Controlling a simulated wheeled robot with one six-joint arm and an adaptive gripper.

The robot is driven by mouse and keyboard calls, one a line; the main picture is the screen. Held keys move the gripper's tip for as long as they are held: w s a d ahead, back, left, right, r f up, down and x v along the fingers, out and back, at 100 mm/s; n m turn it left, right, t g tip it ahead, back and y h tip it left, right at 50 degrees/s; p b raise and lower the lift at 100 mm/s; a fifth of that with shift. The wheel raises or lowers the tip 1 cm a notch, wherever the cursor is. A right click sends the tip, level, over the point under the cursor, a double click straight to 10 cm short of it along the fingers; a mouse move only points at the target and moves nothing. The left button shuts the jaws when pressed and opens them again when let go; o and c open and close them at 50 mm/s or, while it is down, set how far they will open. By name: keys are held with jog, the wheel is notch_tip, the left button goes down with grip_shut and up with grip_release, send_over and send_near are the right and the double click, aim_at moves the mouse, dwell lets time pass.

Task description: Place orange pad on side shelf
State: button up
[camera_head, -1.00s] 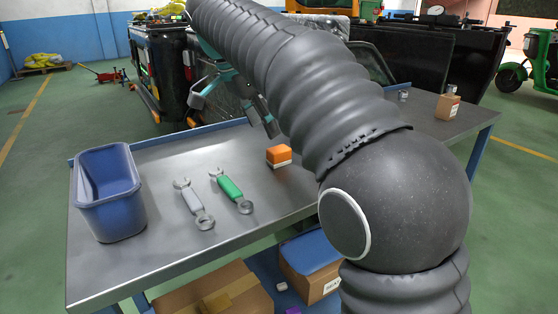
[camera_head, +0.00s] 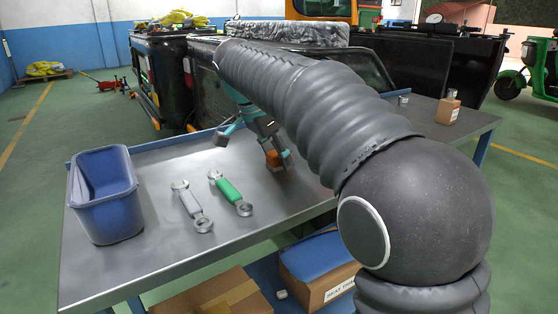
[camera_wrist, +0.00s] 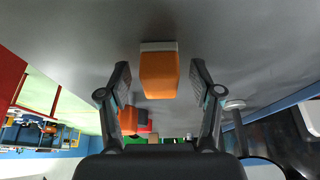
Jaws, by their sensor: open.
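The orange pad (camera_head: 272,158), a small block with a pale base, sits on the grey metal table (camera_head: 150,265), partly hidden by a finger in the head view. In the wrist view the orange pad (camera_wrist: 159,76) is centred between my fingertips, with a gap on both sides. My gripper (camera_head: 254,148) is open and low over the table at the pad. In the wrist view my gripper (camera_wrist: 160,68) has its fingers spread and nothing held. I cannot make out which thing is the side shelf.
A blue bin (camera_head: 105,205) stands at the table's left. A grey-handled wrench (camera_head: 192,206) and a green-handled wrench (camera_head: 231,192) lie beside it. Cardboard boxes (camera_head: 318,285) are below the table.

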jog(key=shift+c, duration=0.2)
grip_shut()
jog(key=shift+r, duration=0.1)
